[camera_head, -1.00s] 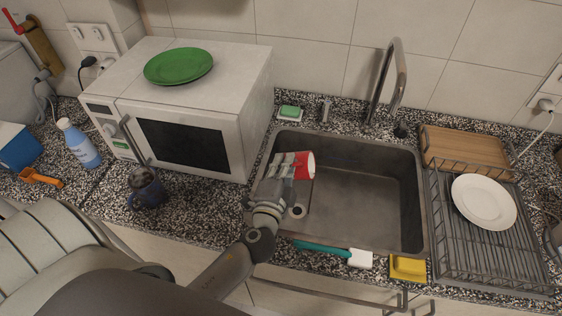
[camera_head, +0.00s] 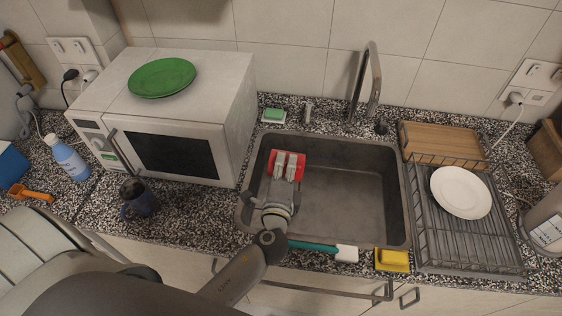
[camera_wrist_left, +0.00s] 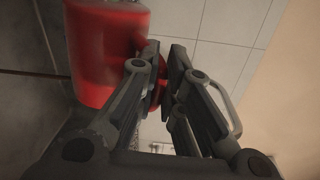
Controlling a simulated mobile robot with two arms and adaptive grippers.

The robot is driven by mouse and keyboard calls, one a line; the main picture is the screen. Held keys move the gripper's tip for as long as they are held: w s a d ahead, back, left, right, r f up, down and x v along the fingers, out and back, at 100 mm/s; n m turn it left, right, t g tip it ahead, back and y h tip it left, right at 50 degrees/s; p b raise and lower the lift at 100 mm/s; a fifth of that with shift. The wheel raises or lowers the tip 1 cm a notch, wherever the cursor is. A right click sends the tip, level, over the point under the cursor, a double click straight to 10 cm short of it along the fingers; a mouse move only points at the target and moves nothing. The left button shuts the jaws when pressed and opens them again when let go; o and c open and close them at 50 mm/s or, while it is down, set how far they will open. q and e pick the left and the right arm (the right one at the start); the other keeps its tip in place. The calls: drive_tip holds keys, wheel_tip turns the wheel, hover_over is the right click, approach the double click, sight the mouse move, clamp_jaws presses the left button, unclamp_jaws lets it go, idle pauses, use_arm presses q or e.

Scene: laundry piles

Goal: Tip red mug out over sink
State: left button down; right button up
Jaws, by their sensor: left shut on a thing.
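The red mug (camera_head: 298,157) is over the left part of the metal sink (camera_head: 350,232) in the head view. My left gripper (camera_head: 285,172) is shut on it and covers much of it. In the left wrist view the red mug (camera_wrist_left: 108,50) fills the upper left, and the fingers (camera_wrist_left: 160,68) close on its handle side. The mug's opening does not show in either view now, so its tilt and contents cannot be told. My right gripper is not in view.
The tap (camera_head: 366,85) rises behind the sink. A white microwave (camera_head: 215,90) with a green plate (camera_head: 162,77) stands left. A dark mug (camera_head: 137,207) is on the counter. A dish rack (camera_head: 465,245) stands right; a brush (camera_head: 345,253) and yellow sponge (camera_head: 392,261) lie in front.

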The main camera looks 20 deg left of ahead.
use_arm(q)
drive_tip(key=shift+w+d+r+m, duration=0.1)
drive_tip(key=shift+d+r+m, duration=0.05)
drive_tip(key=shift+d+m, duration=0.15)
idle(1.4)
